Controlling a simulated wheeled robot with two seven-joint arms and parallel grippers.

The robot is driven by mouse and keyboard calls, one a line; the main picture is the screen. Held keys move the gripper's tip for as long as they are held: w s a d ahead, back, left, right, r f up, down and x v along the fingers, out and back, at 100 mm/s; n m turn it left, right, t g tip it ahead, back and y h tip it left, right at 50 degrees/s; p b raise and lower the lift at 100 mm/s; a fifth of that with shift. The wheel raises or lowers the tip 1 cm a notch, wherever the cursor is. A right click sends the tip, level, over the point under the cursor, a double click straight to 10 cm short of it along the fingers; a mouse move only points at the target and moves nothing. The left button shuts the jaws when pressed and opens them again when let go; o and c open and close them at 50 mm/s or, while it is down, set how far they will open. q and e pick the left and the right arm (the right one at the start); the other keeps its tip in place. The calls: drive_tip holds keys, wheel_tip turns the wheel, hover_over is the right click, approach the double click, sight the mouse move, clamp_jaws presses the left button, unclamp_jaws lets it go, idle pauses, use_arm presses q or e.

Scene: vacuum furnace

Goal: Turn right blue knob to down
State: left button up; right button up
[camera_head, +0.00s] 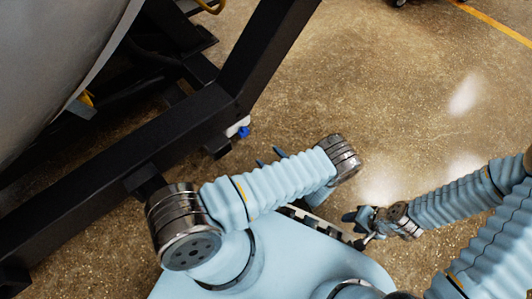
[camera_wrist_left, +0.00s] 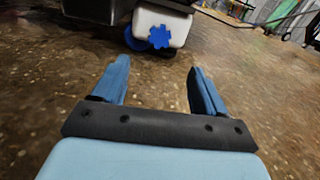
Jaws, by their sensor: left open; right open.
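A blue star-shaped knob (camera_wrist_left: 159,37) sits on the front of a white box (camera_wrist_left: 172,16) in the left wrist view. Another rounded blue part (camera_wrist_left: 133,40) shows at the box's left edge. In the head view the blue knob (camera_head: 244,132) is small, beside the black frame. My left gripper (camera_wrist_left: 158,68) is open and empty, fingers pointing towards the knob but apart from it. In the head view its fingertips (camera_head: 271,157) show partly behind my arm. My right gripper (camera_head: 358,226) is open and empty at the right, far from the knob. Which way the knob points is unclear.
A black metal frame (camera_head: 105,170) runs diagonally across the left, under a large grey rounded vessel (camera_head: 50,60). A yellow line (camera_head: 495,25) crosses the far corner.

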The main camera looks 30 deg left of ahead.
sight(246, 134)
use_arm(q)
wheel_tip(246, 134, up, 5)
drive_tip(key=a+g+h+p, duration=0.1)
drive_tip(key=a+h+p, duration=0.1)
drive_tip(key=h+p, duration=0.2)
drive_tip(key=b+x, duration=0.1)
drive_tip(key=x, duration=0.3)
drive_tip(key=b+x, duration=0.1)
drive_tip(key=x, duration=0.7)
drive_tip(key=shift+w+d+f+b, duration=0.1)
drive_tip(key=shift+f+b, duration=0.3)
drive_tip(key=shift+w+a+f, duration=0.1)
drive_tip(key=shift+w+a, duration=0.15)
drive_tip(key=shift+a, duration=0.2)
drive_tip(key=c, duration=1.1)
drive_tip(key=shift+o, duration=0.2)
